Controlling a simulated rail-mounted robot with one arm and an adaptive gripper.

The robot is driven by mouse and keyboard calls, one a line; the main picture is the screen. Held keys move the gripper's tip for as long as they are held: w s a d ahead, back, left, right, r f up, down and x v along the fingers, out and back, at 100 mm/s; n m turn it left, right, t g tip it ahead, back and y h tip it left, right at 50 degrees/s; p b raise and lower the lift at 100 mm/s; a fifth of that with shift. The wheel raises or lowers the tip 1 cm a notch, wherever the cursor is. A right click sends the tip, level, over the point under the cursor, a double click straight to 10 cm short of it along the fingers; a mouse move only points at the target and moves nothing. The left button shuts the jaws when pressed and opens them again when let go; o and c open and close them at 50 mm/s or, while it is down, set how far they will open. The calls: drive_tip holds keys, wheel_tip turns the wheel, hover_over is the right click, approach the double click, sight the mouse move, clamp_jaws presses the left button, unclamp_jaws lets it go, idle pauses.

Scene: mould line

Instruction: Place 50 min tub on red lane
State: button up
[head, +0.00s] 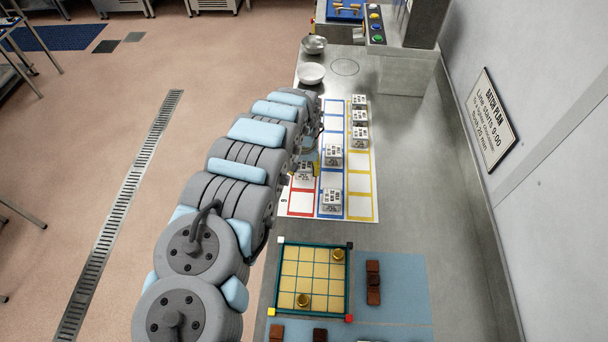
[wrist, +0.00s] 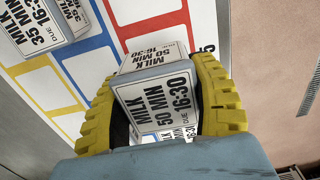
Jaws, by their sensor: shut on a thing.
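The 50 min tub (wrist: 155,95) is a pale grey block with white labels reading MILK, 50 MIN, DUE 16:30. My gripper (wrist: 170,105) has yellow ribbed fingers shut on its two sides in the wrist view. In the head view the tub (head: 304,173) shows between the fingers over the red lane (head: 301,203), partly hidden by my arm. The red lane is the left column of the lane mat, and its outline (wrist: 128,20) also shows beyond the tub in the wrist view. I cannot tell whether the tub touches the mat.
The blue lane beside it holds two tubs (head: 333,155) (head: 331,200); a 35 min tub (wrist: 28,28) shows in the wrist view. Several tubs (head: 360,116) stand in the yellow lane. Bowls (head: 311,73) stand behind, a gridded board (head: 311,283) in front. The nearest red cell is empty.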

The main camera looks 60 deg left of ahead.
sight(304, 175)
drive_tip(key=shift+a+f, duration=0.15)
drive_tip(key=shift+f, duration=0.05)
drive_tip(key=shift+w+a+f, duration=0.15)
drive_tip(key=shift+f, duration=1.5)
drive_tip(key=shift+f+b, duration=0.25)
drive_tip(key=shift+b, duration=0.1)
drive_tip(key=o, duration=1.2)
drive_tip(key=shift+o, duration=0.2)
drive_tip(key=shift+r, duration=0.1)
drive_tip(key=shift+a+r+p, duration=0.1)
drive_tip(key=shift+r+p, duration=0.2)
drive_tip(key=shift+r, duration=5.85)
